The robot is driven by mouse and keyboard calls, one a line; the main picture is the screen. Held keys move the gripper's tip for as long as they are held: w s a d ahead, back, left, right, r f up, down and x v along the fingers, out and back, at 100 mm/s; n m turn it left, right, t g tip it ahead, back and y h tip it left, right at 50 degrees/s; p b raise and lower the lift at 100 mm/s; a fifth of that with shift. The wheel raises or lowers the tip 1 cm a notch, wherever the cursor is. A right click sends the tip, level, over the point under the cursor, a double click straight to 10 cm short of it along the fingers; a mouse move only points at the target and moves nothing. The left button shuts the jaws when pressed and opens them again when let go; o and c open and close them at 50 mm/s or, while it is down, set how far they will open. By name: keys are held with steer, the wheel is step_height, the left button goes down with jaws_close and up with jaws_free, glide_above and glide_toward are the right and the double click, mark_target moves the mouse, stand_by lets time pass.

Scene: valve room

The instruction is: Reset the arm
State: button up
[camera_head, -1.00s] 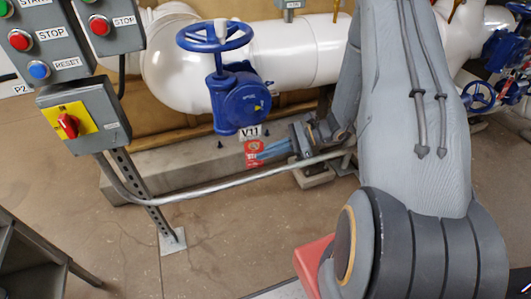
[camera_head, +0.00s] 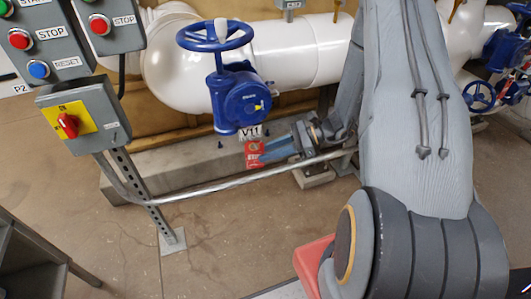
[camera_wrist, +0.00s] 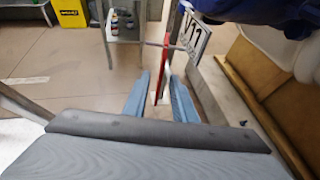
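My arm (camera_head: 415,110) reaches from the lower right of the head view toward the pipes. My gripper (camera_head: 264,153) is low beside the red tag (camera_head: 254,158) under the V11 sign (camera_head: 250,132). In the wrist view my gripper (camera_wrist: 162,88) has its two blue fingers apart, with a gap between them. The red tag (camera_wrist: 164,70) shows nearly edge-on in line with that gap. I cannot tell whether the fingertips overlap it, but neither finger visibly clamps it.
The blue valve (camera_head: 238,103) with its handwheel is above my gripper. A grey rail (camera_head: 235,183) runs just below it, joined to the post of the control boxes (camera_head: 83,118). A concrete plinth (camera_head: 190,165) is behind. Open floor (camera_head: 110,235) lies in front.

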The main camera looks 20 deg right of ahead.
steer(key=b+v, duration=0.1)
steer(key=v, duration=0.6)
steer(key=s+a+r+n+g+h, duration=0.1)
steer(key=s+a+r+n+h, duration=0.4)
steer(key=n, duration=0.5)
steer(key=s+a+r+n+g+h+p, duration=0.1)
steer(key=s+a+r+n+g+h, duration=0.1)
steer(key=s+a+r+n+h, duration=0.3)
steer(key=shift+s+r+n+h, duration=1.5)
steer(key=shift+s+r+n, duration=0.65)
steer(key=shift+s+n, duration=1.05)
steer(key=shift+s, duration=0.1)
stand_by(2.5)
